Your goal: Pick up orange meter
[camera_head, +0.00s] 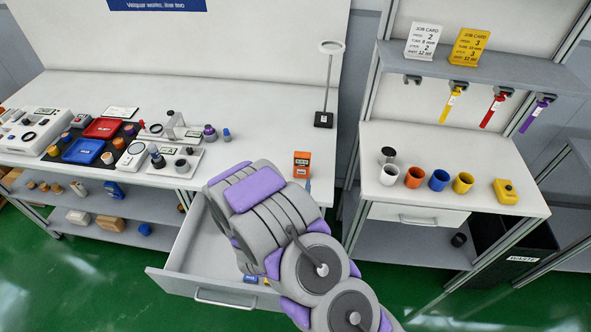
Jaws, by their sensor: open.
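An orange meter (301,164) with a dark upper face and a pale label stands upright near the front right corner of the left workbench. My arm rises from the bottom of the view, and its grey and purple links lie just left of and below the meter. The gripper itself is not visible; the arm links may hide it. Nothing visible touches the meter.
The bench drawer (225,296) is pulled open below my arm. A lamp (323,119) stands behind the meter. Trays and instruments crowd the bench's left. The right bench holds several cups and a yellow device (506,191); a waste bin (523,259) stands below.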

